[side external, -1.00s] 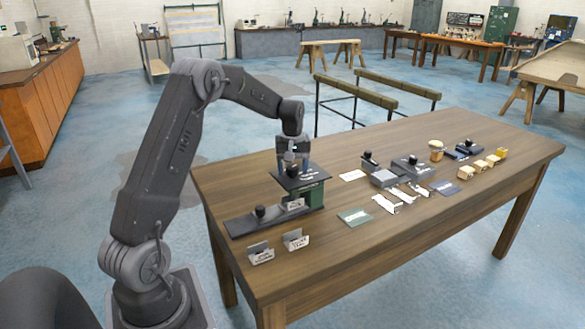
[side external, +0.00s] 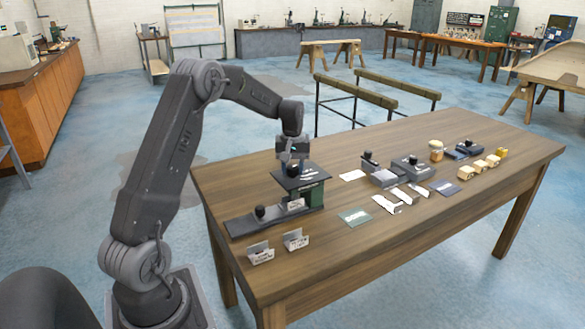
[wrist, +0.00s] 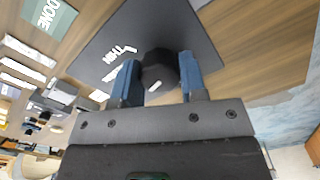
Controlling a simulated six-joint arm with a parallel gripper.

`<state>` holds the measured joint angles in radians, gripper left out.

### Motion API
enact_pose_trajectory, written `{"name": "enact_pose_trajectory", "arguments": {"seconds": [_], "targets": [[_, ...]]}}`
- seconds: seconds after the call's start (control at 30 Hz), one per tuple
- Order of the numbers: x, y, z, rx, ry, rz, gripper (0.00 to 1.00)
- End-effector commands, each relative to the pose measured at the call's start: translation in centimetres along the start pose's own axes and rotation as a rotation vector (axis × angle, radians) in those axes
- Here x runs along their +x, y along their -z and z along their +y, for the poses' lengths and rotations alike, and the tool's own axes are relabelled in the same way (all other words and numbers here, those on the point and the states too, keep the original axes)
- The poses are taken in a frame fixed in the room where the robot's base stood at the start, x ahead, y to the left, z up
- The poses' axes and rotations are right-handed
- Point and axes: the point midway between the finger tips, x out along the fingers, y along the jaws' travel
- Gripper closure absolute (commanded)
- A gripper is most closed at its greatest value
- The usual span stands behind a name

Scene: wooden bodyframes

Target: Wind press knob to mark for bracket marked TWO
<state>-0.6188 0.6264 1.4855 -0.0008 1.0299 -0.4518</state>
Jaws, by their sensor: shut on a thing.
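The press (side external: 312,197) has a dark green body and a dark square top plate (side external: 287,182); it stands at the left of the table. The plate also shows in the wrist view (wrist: 195,30). A black knob (wrist: 158,66) sits on the plate. My gripper (wrist: 157,82) has its blue fingers shut on the knob's two sides, and it shows above the press in the side view (side external: 292,163). White marks (wrist: 118,54) lie on the plate left of the knob, one reading THIN; a white line is close to the knob. Two small metal brackets (side external: 260,253) (side external: 295,239) with unreadable labels stand at the front.
A dark base with a black knob (side external: 260,212) extends left of the press. A green DONE mat (side external: 355,217) lies right of it. White cards, grey fixtures (side external: 411,166) and wooden blocks (side external: 480,167) occupy the right side. The front-right tabletop is clear.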

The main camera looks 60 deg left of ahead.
Motion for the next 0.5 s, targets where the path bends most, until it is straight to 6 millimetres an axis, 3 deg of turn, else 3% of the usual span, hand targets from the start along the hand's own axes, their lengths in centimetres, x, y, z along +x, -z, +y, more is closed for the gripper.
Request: {"name": "enact_pose_trajectory", "arguments": {"seconds": [0.4,0.43,0.5], "targets": [[-0.02,0.04,0.01,0.078,0.0,0.002,0.85],[-0.02,0.04,0.01,0.078,0.0,0.002,0.59],[-0.02,0.04,0.01,0.077,0.0,0.002,0.52]]}}
